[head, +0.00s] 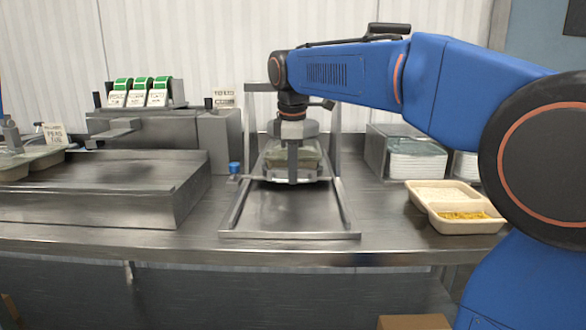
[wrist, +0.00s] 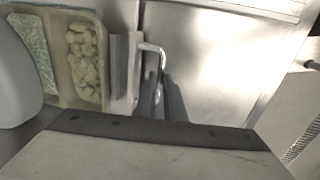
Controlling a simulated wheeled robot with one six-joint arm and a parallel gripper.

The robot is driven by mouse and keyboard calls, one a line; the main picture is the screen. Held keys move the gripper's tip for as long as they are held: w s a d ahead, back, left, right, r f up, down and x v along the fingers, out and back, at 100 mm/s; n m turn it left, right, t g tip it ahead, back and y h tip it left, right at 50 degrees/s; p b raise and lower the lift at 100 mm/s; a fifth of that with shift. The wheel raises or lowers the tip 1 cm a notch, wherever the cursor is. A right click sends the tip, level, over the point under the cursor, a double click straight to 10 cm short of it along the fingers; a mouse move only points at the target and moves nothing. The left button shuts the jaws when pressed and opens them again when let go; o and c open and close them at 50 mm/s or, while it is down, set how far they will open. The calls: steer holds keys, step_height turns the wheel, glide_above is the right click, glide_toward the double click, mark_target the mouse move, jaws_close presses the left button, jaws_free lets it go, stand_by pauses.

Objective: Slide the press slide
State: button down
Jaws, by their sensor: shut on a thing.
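The press slide (head: 310,179) is a metal carriage on two rails, at the back of the rails inside the upright press frame (head: 337,130). A food tray (head: 275,157) sits on it; the wrist view shows this tray's two compartments, one with pale lumpy food (wrist: 85,60). My gripper (head: 292,178) points straight down at the slide's front edge and is shut on the slide. A bent metal handle (wrist: 152,48) shows beside the tray in the wrist view. The exact grip is hidden from the head view.
The rails' front part is empty, ending in a cross bar (head: 290,235) near the counter edge. A beige tray (head: 455,213) with white and yellow food stands at right. A machine with green-white label rolls (head: 138,92) stands at left. Stacked lids (head: 415,160) are behind right.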

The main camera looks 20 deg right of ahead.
steer(key=s+a, duration=0.3)
steer(key=s, duration=0.8)
steer(key=s+a, duration=0.4)
steer(key=s, duration=0.7)
steer(key=shift+a, duration=0.1)
steer(key=c, duration=1.8)
jaws_free()
steer(key=shift+s, duration=0.15)
steer(key=shift+c, duration=0.2)
steer(key=s+a+r, duration=0.1)
steer(key=s+r, duration=0.2)
steer(key=r, duration=1.4)
